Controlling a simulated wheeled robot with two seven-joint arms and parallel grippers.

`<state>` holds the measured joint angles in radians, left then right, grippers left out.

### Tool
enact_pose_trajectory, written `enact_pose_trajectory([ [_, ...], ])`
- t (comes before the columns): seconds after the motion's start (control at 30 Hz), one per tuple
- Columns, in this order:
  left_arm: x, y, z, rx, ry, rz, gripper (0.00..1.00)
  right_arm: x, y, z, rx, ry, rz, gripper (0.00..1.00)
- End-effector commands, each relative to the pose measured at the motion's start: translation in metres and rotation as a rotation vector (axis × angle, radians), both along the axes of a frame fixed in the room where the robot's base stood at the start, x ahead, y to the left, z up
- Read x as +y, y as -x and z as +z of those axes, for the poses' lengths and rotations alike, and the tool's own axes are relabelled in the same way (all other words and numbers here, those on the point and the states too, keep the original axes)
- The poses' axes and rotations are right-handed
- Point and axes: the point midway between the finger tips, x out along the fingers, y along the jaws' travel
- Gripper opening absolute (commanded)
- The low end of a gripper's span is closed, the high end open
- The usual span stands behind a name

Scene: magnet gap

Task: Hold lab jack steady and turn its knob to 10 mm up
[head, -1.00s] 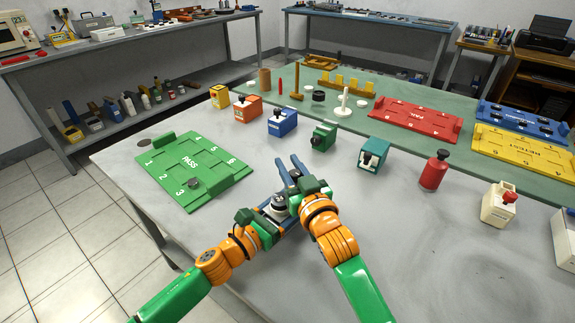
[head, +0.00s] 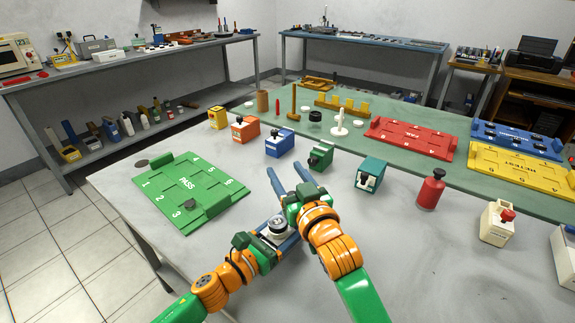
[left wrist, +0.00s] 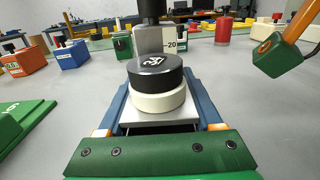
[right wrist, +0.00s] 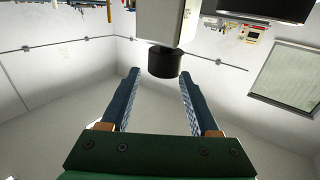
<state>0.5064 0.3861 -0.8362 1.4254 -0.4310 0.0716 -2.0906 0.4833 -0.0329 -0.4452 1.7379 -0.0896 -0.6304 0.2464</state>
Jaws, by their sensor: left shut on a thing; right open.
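The lab jack (head: 278,226) stands on the near part of the grey table. In the left wrist view it has a black marked disc (left wrist: 155,75) on a white base, over a pale plate, with a grey post (left wrist: 155,42) marked 20 behind. My left gripper (head: 285,238) is shut on the jack's body, one blue finger along each side. My right gripper (head: 291,172) is open just beyond the jack. Its hand hides part of the jack. In the right wrist view a pale block with a black cylinder (right wrist: 164,62) shows upside down between the open fingers; contact is not visible.
A green PASS plate (head: 180,186) lies to the left. Blue (head: 280,143), green (head: 321,154) and teal (head: 369,177) boxes stand beyond my grippers, with a red cylinder (head: 431,189) to the right.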

Motion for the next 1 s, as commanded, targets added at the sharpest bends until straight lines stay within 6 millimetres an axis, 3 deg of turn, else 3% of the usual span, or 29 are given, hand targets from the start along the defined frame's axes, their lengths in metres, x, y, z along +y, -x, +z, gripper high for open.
enact_pose_trajectory([
  [0.1, 0.001, 0.000, -0.001, 0.001, -0.002, 0.002, 0.00, 0.000, 0.001, 0.033, -0.007, -0.003, 0.001, 0.62],
  [0.23, 0.001, 0.000, -0.001, 0.001, -0.002, 0.003, 0.00, 0.000, 0.001, 0.056, -0.006, -0.002, 0.000, 0.62],
  [0.57, 0.001, -0.001, 0.000, -0.001, -0.001, 0.002, 0.00, 0.000, 0.001, 0.065, -0.001, 0.000, 0.000, 0.62],
  [0.67, 0.001, -0.001, 0.000, -0.001, -0.001, 0.002, 0.00, -0.004, 0.001, 0.062, -0.007, 0.003, 0.001, 0.62],
  [0.77, 0.001, -0.001, 0.000, -0.001, 0.000, 0.002, 0.00, -0.021, 0.004, 0.048, -0.040, 0.017, 0.017, 0.62],
  [0.87, 0.001, -0.001, 0.001, -0.001, 0.000, 0.002, 0.00, -0.040, 0.019, 0.025, -0.075, 0.034, 0.080, 0.62],
  [1.0, 0.000, -0.001, 0.001, -0.001, 0.000, 0.001, 0.00, -0.056, 0.053, -0.008, -0.066, 0.035, 0.211, 0.62],
])
